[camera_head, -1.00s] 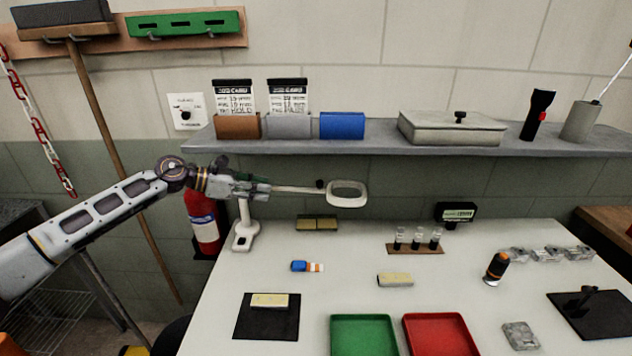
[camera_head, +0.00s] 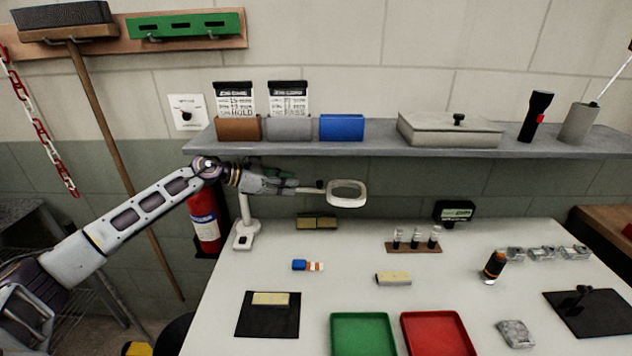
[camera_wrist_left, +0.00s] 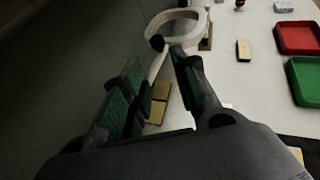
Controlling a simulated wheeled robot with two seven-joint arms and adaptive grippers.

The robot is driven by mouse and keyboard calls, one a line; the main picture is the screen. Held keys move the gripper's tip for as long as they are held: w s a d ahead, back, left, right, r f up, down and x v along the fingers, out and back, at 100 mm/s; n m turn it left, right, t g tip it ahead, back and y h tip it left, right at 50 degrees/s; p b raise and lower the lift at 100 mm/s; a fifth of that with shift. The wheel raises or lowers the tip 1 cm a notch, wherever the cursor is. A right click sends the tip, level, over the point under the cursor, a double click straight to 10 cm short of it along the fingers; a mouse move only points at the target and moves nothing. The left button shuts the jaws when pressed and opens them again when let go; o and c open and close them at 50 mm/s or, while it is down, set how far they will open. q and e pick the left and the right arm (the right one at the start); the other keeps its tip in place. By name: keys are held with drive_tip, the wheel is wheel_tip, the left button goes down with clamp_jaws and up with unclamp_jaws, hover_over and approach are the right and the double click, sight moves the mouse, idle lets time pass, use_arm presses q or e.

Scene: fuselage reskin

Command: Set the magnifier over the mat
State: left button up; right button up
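The magnifier (camera_head: 347,200) has a white ring lens on a thin arm, which runs from a white upright stand (camera_head: 245,215) at the table's back left. The ring hangs over the back of the table, away from the black mat (camera_head: 268,328) at the front left. A pale yellow block lies on that mat. My left gripper (camera_head: 290,186) is at the magnifier's arm, left of the ring. In the left wrist view the fingers (camera_wrist_left: 157,65) stand apart with the white arm between them; I cannot see firm contact. The right gripper is out of view.
Green (camera_head: 363,317) and red trays (camera_head: 439,315) stand at the front. A shelf (camera_head: 350,148) runs just above the left gripper. A vial rack (camera_head: 413,247), yellow block (camera_head: 393,278) and blue-white item (camera_head: 307,265) stand on the table. Another black mat (camera_head: 612,318) is at right.

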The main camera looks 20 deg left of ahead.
sight(316, 189)
use_arm(q)
drive_tip(key=w+d, duration=0.2)
drive_tip(key=w+d+p, duration=0.1)
drive_tip(key=w+d, duration=0.1)
drive_tip(key=d, duration=0.1)
drive_tip(key=shift+f, duration=0.2)
drive_tip(key=shift+x, duration=1.75)
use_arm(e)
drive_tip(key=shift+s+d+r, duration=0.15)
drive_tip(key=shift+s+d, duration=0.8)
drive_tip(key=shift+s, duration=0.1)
use_arm(q)
drive_tip(key=shift+f, duration=0.1)
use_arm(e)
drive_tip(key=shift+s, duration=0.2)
use_arm(q)
clamp_jaws()
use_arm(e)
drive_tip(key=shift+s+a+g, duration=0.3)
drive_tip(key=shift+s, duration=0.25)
